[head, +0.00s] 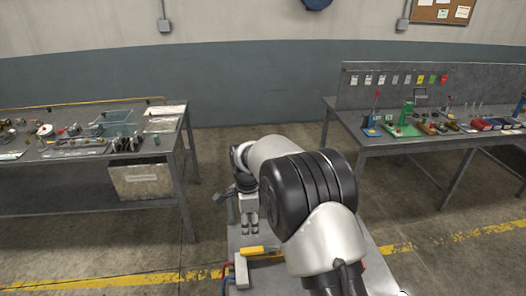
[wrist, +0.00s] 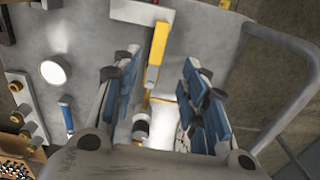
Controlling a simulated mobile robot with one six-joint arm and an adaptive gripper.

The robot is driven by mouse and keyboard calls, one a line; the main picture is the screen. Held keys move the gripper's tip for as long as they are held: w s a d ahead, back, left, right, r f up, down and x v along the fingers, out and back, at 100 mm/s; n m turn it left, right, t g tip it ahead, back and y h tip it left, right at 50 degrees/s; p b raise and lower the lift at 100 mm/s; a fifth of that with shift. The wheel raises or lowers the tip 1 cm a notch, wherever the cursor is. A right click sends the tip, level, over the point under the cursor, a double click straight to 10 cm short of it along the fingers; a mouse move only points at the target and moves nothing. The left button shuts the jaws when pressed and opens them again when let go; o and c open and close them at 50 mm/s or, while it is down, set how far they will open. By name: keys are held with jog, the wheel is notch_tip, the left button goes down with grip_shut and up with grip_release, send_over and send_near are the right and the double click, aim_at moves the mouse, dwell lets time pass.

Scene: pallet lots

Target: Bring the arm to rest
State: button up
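My arm is folded low over a grey deck (head: 234,240) in the head view. My gripper (head: 250,228) hangs pointing down above that deck. In the wrist view my gripper (wrist: 158,85) shows its two blue-padded fingers well apart, with nothing held between them. A yellow-handled object (wrist: 157,45) lies on the deck beyond the fingers. A small black-and-white cylindrical piece (wrist: 140,128) shows low between the fingers; I cannot tell what it is.
A left workbench (head: 160,136) bears small parts and trays, with a grey bin (head: 142,180) below. A right workbench (head: 372,142) bears coloured fixtures. A tubular rail (wrist: 300,95) borders the deck.

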jog(key=s+d+r+n+t, duration=0.1)
jog(key=s+d+r+n, duration=0.3)
jog(key=s+d+r, duration=0.45)
jog(key=s+d+r+n+t, duration=0.1)
jog(key=s+d+r+n, duration=0.4)
jog(key=r, duration=0.7)
jog(key=s+d+n+t, duration=0.1)
jog(key=s+d+n, duration=0.2)
jog(key=s, duration=0.7)
jog(key=s+d+n+t, duration=0.1)
jog(key=s+d+n, duration=0.3)
jog(key=s, duration=0.5)
jog(key=shift+s+d+t, duration=0.3)
jog(key=shift+s+d, duration=0.05)
jog(key=shift+d, duration=0.4)
